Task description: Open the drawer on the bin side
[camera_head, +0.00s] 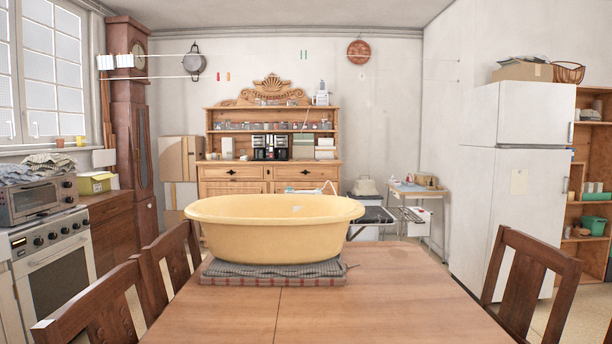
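A wooden dresser (272,163) stands against the back wall, with jars on its upper shelf. It has a left drawer (233,173) and a right drawer (302,173) side by side below its counter. Both look shut. The lower part of the dresser is hidden behind a yellow tub. I cannot clearly make out a bin beside the dresser. Neither of my grippers is in view.
A wooden table (400,287) fills the foreground, bearing the yellow tub (270,235) on a folded cloth (225,274). Chairs flank it. A stove (60,262) stands at left, a white fridge (515,180) at right. Cardboard boxes (180,158) stand left of the dresser, a small side table (415,190) right.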

